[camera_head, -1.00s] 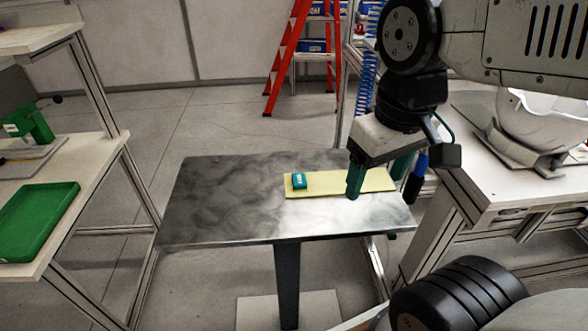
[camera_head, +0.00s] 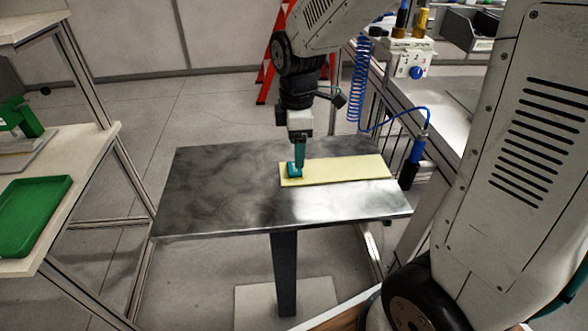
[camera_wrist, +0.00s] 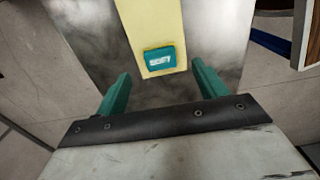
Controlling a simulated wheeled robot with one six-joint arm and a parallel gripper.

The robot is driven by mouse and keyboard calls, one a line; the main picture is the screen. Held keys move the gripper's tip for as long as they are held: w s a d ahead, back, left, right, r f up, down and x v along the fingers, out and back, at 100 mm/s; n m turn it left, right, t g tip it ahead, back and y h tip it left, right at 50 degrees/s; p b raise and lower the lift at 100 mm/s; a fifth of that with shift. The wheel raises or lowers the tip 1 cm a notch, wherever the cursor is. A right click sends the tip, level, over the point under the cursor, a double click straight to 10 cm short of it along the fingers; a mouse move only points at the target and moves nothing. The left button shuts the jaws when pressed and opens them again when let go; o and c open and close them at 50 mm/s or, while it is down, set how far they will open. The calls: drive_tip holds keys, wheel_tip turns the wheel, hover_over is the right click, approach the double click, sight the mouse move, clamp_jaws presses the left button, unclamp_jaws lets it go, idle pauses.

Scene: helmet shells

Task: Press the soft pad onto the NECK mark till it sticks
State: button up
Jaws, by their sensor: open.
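A small teal block with white lettering, which looks like the pad (camera_head: 294,170), lies at the left end of a flat yellow strip on the metal table. The lettering is too small to read surely. My gripper (camera_head: 299,158) is above this end of the strip, pointing down, its fingers close to the block. In the wrist view, the block (camera_wrist: 160,58) sits centred just beyond the gap between the two teal fingertips (camera_wrist: 162,70). The fingers are wide apart and hold nothing. No NECK mark or helmet shell is clearly in view.
The yellow strip (camera_head: 345,170) lies across the right part of the metal table (camera_head: 215,195); the table's left part is bare. A side bench with a green tray (camera_head: 30,215) stands left. A blue coiled hose (camera_head: 364,80) hangs at right. My arm covers much of the right side.

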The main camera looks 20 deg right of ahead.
sight(294, 169)
drive_tip(key=f, duration=0.5)
drive_tip(key=shift+w+a+f, duration=0.1)
drive_tip(key=shift+a+f, duration=0.05)
drive_tip(key=shift+a, duration=0.1)
drive_tip(key=c, duration=1.1)
